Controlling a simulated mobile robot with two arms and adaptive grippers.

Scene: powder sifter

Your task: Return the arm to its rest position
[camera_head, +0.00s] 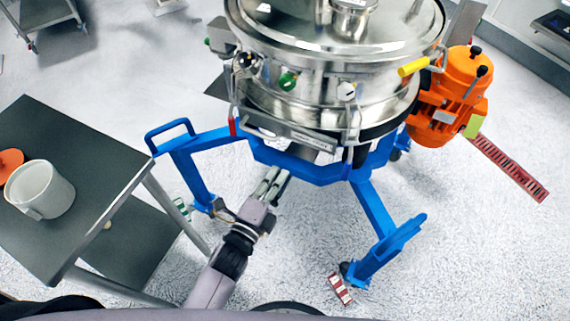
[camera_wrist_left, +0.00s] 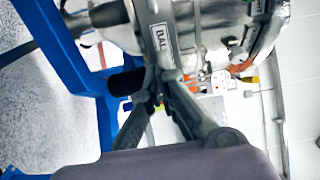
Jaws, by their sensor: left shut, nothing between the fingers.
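My left gripper (camera_head: 271,184) is at the front edge of the powder sifter (camera_head: 330,85), a round steel drum on a blue wheeled frame (camera_head: 312,168). Its fingers are shut with nothing between them. In the left wrist view the gripper (camera_wrist_left: 158,82) points at a steel part with a dark label (camera_wrist_left: 158,38), close in front of the fingertips. I cannot tell whether the fingertips touch it. My left arm comes up from the bottom of the head view. My right gripper is not in view.
A dark table (camera_head: 88,150) at the left holds a white pot (camera_head: 42,188) and an orange lid (camera_head: 9,163). An orange motor (camera_head: 455,95) sits on the sifter's right side. A blue leg of the frame stands right of my arm. The floor at the lower right is clear.

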